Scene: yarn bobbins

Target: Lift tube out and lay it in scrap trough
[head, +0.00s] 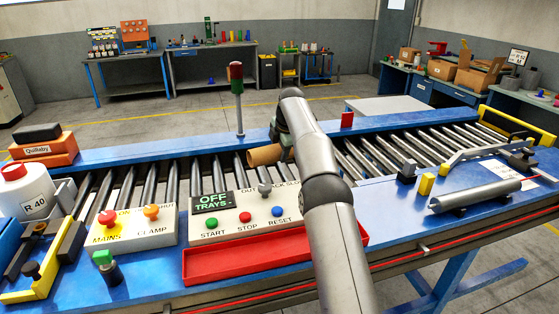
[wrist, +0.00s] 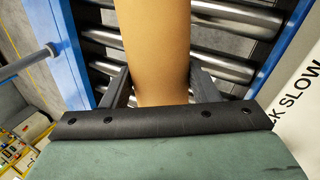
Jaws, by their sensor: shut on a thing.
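The brown cardboard tube (head: 264,155) is over the conveyor rollers behind the control panels, its left end clear of my gripper. My gripper (head: 284,146) is partly hidden by my arm in the head view. In the wrist view my gripper (wrist: 158,90) is shut on the tube (wrist: 155,45), with one dark finger on each side. Rollers show beyond the tube, but I cannot tell how high it is above them. A long red trough (head: 210,269), likely the scrap trough, lies at the front edge of the panels; its visible inside looks empty, and my arm covers part of it.
The control panel (head: 232,228) with buttons and a lit OFF sign stands between tube and red trough. A signal lamp post (head: 239,112) rises behind the conveyor. A white bottle (head: 30,192) stands at left; a grey cylinder (head: 475,196) lies at right.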

